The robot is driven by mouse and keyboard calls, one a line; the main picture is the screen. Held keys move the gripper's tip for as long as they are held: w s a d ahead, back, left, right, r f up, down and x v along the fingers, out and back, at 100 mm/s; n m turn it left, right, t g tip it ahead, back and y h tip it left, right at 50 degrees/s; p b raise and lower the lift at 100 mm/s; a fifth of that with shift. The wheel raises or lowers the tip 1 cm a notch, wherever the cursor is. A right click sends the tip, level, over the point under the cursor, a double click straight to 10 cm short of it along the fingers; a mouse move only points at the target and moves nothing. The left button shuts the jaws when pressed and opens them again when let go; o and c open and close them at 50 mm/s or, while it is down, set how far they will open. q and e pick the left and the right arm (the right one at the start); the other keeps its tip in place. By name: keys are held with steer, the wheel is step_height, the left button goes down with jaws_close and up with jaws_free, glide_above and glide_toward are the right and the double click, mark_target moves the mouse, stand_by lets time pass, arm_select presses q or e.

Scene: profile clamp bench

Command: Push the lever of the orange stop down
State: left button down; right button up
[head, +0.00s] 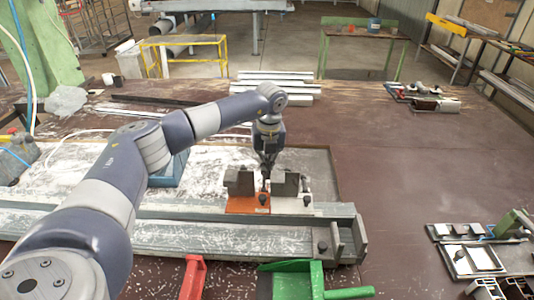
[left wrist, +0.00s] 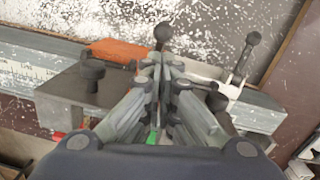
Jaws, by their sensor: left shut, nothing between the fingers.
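The orange stop (head: 243,204) sits on the grey profile rail, with a grey block on top; its orange base also shows in the left wrist view (left wrist: 118,50). A black-knobbed lever (left wrist: 163,34) stands at the orange stop's right end, right by my fingertips. A white stop (head: 293,204) with its own black-knobbed lever (left wrist: 251,40) is just to the right. My left gripper (head: 266,179) is shut and empty, pointing down between the two stops. It hides part of the orange stop's lever; contact cannot be told. My right gripper is not in view.
The grey rail (head: 190,233) runs across the bench front, with an end block (head: 336,240) at right. A green clamp (head: 300,280) and a red part (head: 193,277) lie in front.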

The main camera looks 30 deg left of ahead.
arm_select(q)
steer(key=shift+f, duration=0.75)
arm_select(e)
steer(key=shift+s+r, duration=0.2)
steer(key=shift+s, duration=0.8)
arm_select(q)
steer(key=shift+w, duration=0.1)
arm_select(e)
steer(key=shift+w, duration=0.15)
arm_select(q)
steer(key=shift+w+a+g+h, duration=0.2)
steer(key=shift+w+g+h, duration=0.1)
steer(key=shift+g, duration=0.2)
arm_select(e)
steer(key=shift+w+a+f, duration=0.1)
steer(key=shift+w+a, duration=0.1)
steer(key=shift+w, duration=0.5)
